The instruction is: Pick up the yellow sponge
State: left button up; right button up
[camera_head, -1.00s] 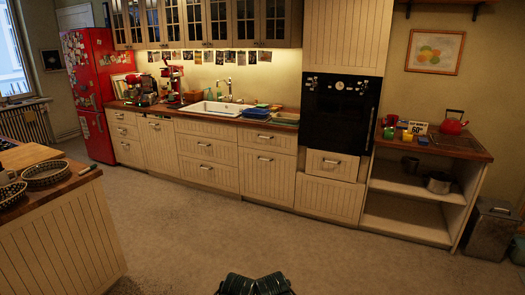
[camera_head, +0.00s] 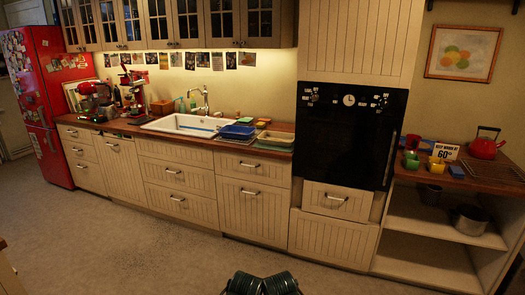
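I cannot make out the yellow sponge for certain. A small yellowish item (camera_head: 263,123) lies on the counter behind the trays right of the sink, too small to identify. A yellow cup-like thing (camera_head: 436,165) stands on the right-hand shelf unit's top. Neither of my grippers shows; only dark parts of my own body are at the bottom edge.
The white sink (camera_head: 190,125) is set in the wooden counter, with a blue tray (camera_head: 237,131) beside it. A black oven (camera_head: 349,135) stands right of the counter. A red kettle (camera_head: 486,145) is on the shelf unit (camera_head: 435,235). The floor (camera_head: 130,235) ahead is clear.

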aim_at(260, 126)
jog(key=i, duration=2)
jog(key=i+l+u, duration=0.15)
jog(key=i+u, duration=0.3)
jog(key=i, duration=0.25)
jog(key=i+l+u, duration=0.45)
jog(key=i, duration=0.25)
jog(key=i+l+u, duration=0.5)
jog(key=i+l, duration=0.1)
